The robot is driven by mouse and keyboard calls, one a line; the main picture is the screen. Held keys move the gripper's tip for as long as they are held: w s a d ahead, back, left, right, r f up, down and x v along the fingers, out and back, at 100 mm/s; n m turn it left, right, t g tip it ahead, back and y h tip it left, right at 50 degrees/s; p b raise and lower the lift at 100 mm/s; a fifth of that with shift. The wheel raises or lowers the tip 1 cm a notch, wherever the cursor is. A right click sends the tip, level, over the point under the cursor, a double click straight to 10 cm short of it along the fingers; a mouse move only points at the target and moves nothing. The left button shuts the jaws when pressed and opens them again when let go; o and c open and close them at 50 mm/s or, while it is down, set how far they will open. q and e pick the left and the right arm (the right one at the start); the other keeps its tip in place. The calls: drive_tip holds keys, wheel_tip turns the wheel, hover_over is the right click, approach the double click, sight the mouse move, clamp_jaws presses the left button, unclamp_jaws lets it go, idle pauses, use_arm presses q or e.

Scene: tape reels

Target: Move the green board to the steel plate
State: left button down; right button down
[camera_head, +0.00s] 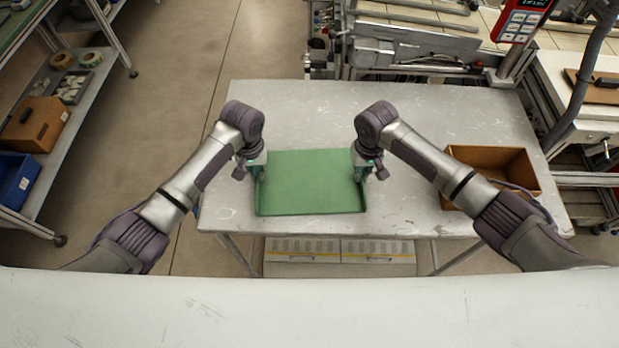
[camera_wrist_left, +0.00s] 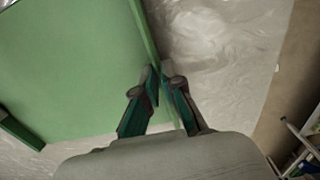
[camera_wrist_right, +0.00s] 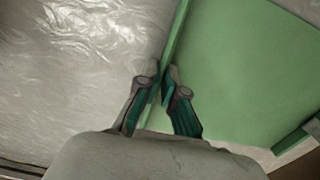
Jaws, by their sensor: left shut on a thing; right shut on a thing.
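The green board (camera_head: 312,182) is a flat tray-like piece with low raised sides, in the middle of the head view over the pale, scuffed metal table (camera_head: 420,213). My left gripper (camera_head: 260,172) is shut on the board's left side wall. In the left wrist view its fingers (camera_wrist_left: 162,80) pinch that wall. My right gripper (camera_head: 364,170) is shut on the right side wall, and its fingers (camera_wrist_right: 163,82) pinch it in the right wrist view. I cannot tell whether the board rests on the table or hangs just above it. I cannot pick out a separate steel plate.
An open brown box (camera_head: 492,160) stands on the table's right end. A machine (camera_head: 400,45) with a red control panel (camera_head: 522,18) is behind the table. A shelf at left holds a wooden box (camera_head: 37,124) and a blue bin (camera_head: 16,178). The tabletop behind the board is clear.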

use_arm(q)
drive_tip(key=shift+r, duration=0.15)
use_arm(e)
drive_tip(key=shift+r, duration=0.15)
